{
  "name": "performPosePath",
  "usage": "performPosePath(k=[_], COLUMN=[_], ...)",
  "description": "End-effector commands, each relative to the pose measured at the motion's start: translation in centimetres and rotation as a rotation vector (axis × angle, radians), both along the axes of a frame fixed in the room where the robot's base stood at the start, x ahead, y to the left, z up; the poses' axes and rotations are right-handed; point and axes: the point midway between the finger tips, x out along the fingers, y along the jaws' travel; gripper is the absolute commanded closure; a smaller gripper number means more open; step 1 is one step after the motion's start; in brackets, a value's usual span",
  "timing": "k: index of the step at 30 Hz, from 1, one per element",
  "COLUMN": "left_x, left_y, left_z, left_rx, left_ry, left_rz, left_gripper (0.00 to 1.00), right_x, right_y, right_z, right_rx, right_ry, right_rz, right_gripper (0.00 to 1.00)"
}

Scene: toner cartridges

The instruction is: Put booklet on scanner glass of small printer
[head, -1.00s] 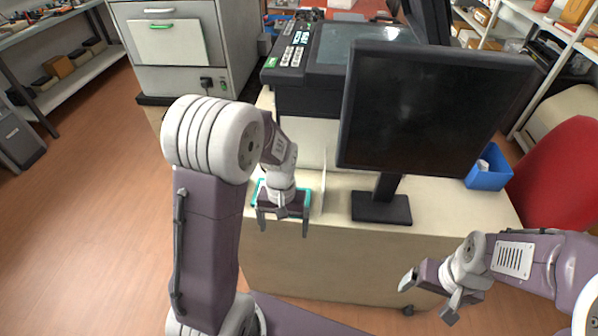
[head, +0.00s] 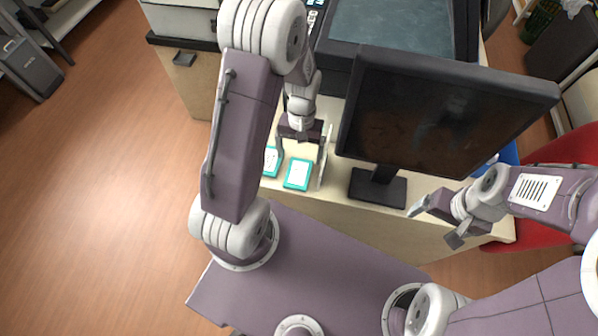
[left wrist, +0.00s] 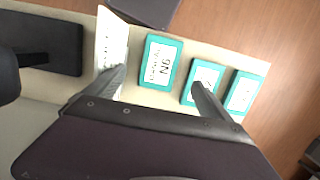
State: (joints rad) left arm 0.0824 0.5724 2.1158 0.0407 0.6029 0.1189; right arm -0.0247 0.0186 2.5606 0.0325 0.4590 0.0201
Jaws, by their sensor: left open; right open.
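I cannot make out a booklet for certain. A thin pale upright panel (head: 324,158) stands beside my left gripper; it also shows in the left wrist view (left wrist: 108,42), partly behind a finger. A black machine with a dark glass top (head: 390,28) stands behind the monitor, cut off by the top edge. My left gripper (head: 301,152) is open and empty above teal-edged boxes (head: 298,174), with its right finger close to the panel. In the left wrist view its fingers (left wrist: 160,80) are spread. My right gripper (head: 434,225) is open and empty in front of the table's right part.
A black monitor (head: 440,115) on a stand (head: 378,188) blocks part of the machine's front. Several teal boxes (left wrist: 159,62) lie in a row near the table edge. A blue bin (head: 508,155) is behind the monitor's right side. Wooden floor (head: 110,200) is clear at left.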

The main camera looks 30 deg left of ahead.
Motion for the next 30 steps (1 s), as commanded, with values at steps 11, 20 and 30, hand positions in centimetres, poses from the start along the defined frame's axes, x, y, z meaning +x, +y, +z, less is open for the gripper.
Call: performPosePath(k=[11, 20, 30], left_x=[-0.6, -1.2, -1.2], left_y=[-0.1, -0.3, -0.3], left_z=[-3.7, -7.9, -7.9], left_rx=[0.000, 0.000, 0.000], left_ry=[0.003, 0.000, -0.001], left_rz=[0.000, -0.001, 0.000], left_gripper=[0.06, 0.06, 0.45], right_x=[0.0, 0.0, 0.0], right_y=[0.0, 0.0, 0.0], right_z=[-0.5, -0.9, -0.9], right_rx=[0.000, 0.000, 0.000], right_ry=[0.000, 0.000, 0.000], right_rz=[0.000, 0.000, 0.000], right_gripper=[0.10, 0.10, 0.10])
